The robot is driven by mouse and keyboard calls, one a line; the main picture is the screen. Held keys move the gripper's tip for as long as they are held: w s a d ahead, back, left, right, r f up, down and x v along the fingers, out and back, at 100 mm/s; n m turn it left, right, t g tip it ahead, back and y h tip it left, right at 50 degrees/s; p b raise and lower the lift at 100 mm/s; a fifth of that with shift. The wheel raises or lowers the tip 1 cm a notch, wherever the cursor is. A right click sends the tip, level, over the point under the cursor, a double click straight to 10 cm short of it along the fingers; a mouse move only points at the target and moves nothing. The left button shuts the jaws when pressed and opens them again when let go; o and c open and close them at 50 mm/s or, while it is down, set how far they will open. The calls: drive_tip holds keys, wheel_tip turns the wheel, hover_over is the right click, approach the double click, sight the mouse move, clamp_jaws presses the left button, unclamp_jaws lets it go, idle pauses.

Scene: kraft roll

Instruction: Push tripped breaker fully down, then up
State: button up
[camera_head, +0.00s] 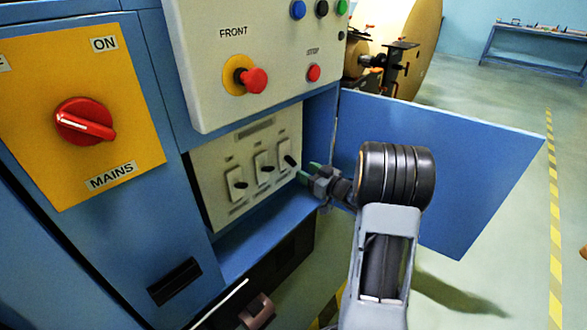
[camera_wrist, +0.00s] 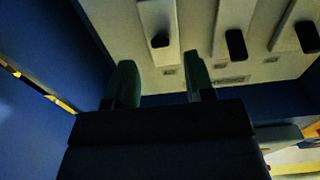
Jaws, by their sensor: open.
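The breaker panel (camera_head: 246,205) is a pale plate with three breakers in an open recess of the blue cabinet. Their black levers are the left (camera_head: 241,185), middle (camera_head: 267,169) and right (camera_head: 290,161) ones. In the wrist view the near lever (camera_wrist: 160,41) looks shorter than the other levers (camera_wrist: 236,44) (camera_wrist: 307,37), suggesting a different tilt; I cannot tell which is tripped. My gripper (camera_head: 305,172) is just right of the right breaker. Its green fingers (camera_wrist: 160,80) are apart with nothing between them, and appear clear of the levers.
The blue door (camera_head: 440,165) stands open to the right, behind my arm. Above the recess is a white control panel (camera_head: 205,70) with a red knob (camera_head: 255,80). A yellow mains switch plate (camera_head: 130,145) is at left. The recess walls leave little side room.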

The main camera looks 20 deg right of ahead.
sight(293, 162)
drive_tip(key=shift+b+x, duration=0.65)
drive_tip(key=shift+x, duration=2.55)
drive_tip(key=shift+c, duration=0.5)
